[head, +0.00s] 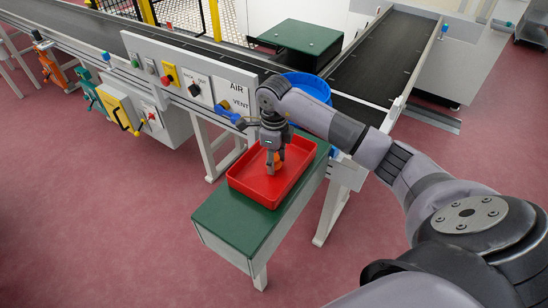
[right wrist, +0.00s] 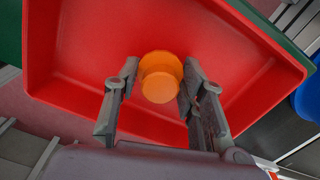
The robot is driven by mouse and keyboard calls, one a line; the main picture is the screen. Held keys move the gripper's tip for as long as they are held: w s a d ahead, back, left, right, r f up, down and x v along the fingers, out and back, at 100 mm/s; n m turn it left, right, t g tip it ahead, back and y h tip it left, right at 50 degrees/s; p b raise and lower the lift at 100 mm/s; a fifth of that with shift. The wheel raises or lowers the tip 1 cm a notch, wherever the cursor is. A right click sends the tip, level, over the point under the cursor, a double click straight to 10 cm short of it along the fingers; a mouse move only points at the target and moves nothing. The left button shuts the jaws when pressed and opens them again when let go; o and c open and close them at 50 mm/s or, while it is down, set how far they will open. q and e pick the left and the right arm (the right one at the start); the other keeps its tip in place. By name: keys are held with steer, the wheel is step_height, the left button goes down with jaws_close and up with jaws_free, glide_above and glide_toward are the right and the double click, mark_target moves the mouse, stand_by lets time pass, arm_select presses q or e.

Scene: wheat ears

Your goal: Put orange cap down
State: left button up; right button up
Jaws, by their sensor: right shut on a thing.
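My right gripper (head: 275,170) points down over the red tray (head: 256,188) and is shut on the orange cap (head: 278,157). In the right wrist view the orange cap (right wrist: 161,77) sits between the two fingertips (right wrist: 157,88), with the red tray floor (right wrist: 85,50) behind it. Whether the cap touches the tray floor cannot be told. No other thing shows in the tray. My left gripper is not in view.
The red tray rests on a green-topped bench (head: 222,222). A blue round bin (head: 310,86) stands just behind it. A panel with switches and valves (head: 190,80) runs along the conveyor (head: 240,62) at the left. A green box (head: 300,40) stands farther back.

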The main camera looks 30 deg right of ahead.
steer(key=shift+f, duration=0.2)
steer(key=o, duration=0.8)
steer(key=shift+r, duration=0.1)
steer(key=shift+r, duration=0.2)
steer(key=shift+w+r, duration=0.1)
steer(key=shift+r, duration=0.25)
step_height(320, 180, up, 10)
steer(key=shift+f+b, duration=0.15)
steer(key=shift+b, duration=0.9)
steer(key=shift+r, duration=0.75)
